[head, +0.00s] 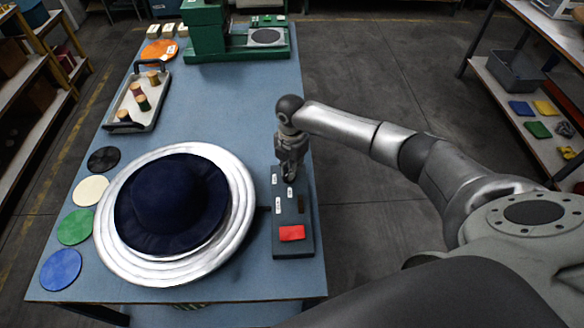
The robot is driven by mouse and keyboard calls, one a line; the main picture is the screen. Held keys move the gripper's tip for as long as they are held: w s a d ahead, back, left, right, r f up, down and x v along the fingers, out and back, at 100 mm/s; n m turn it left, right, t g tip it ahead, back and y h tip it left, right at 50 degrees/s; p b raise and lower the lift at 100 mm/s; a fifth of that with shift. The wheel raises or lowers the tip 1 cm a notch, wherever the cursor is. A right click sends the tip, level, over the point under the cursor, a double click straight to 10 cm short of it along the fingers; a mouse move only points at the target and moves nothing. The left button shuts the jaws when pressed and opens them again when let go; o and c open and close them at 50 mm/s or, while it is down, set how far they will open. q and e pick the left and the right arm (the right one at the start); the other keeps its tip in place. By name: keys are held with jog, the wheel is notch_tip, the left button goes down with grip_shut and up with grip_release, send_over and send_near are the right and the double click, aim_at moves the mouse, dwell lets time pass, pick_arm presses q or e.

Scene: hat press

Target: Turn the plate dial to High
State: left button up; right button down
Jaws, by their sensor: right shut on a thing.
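My right gripper (290,172) points down over the far end of the dark control panel (280,247) on the blue table. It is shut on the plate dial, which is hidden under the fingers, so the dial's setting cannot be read. Small white labels (278,206) stand on the panel near the fingers, too small to read. A red block (292,233) is at the panel's near end. The round silver plate (238,190) left of the panel bears a dark blue hat (168,195). My left gripper is not in view.
Coloured discs (75,226) lie along the table's left edge. A tray (150,118) with thread spools and a green press (208,35) stand farther back. The table middle (225,110) is clear. Shelves (545,130) stand at the right.

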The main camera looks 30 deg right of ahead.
jog(key=n, duration=0.4)
jog(key=shift+w+a+n+b, duration=0.15)
jog(key=shift+w+n+b, duration=0.05)
jog(key=shift+n+b, duration=0.1)
jog(key=shift+w+a+n, duration=0.1)
jog(key=shift+n, duration=1.7)
jog(key=c, duration=1.5)
grip_release()
jog(key=shift+b, duration=0.3)
notch_tip(320, 180, up, 12)
jog(key=shift+r, duration=0.1)
